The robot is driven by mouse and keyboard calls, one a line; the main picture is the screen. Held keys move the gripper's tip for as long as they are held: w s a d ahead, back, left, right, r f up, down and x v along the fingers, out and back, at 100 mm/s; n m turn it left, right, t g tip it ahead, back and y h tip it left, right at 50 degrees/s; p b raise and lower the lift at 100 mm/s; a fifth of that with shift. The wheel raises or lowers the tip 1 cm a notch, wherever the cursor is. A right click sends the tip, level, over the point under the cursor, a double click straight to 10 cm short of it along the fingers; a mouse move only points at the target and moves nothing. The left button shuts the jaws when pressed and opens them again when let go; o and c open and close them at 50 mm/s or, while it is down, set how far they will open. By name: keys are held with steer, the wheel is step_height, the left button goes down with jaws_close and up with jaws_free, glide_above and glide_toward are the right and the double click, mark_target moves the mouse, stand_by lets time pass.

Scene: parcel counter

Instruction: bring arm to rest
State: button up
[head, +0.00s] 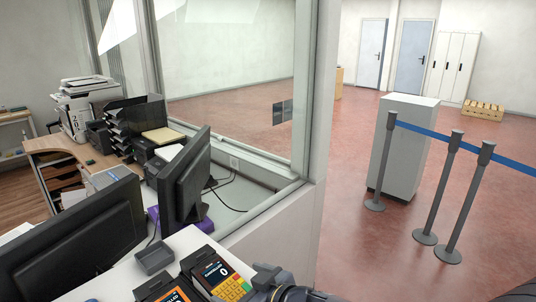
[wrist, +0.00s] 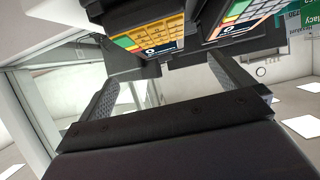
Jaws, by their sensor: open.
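My gripper (wrist: 164,72) shows in the wrist view with its two dark fingers spread apart and nothing held between them. In the head view, dark parts of my arm show at the bottom edge, right beside a payment terminal (head: 222,278). I cannot make out the gripper's fingers there.
Two dark monitors, left (head: 75,245) and right (head: 186,180), and a small grey tray (head: 154,258) stand on the white counter. A glass partition (head: 230,80) borders it. Beyond are a grey cabinet (head: 408,150), belt posts (head: 440,190) and open red floor.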

mark_target(215, 272)
steer(key=b+x, duration=0.2)
steer(key=x, duration=0.8)
steer(key=shift+w+a+f, duration=0.15)
steer(key=shift+a+f, duration=0.1)
steer(key=shift+w+a+r, duration=0.1)
steer(key=shift+r, duration=0.35)
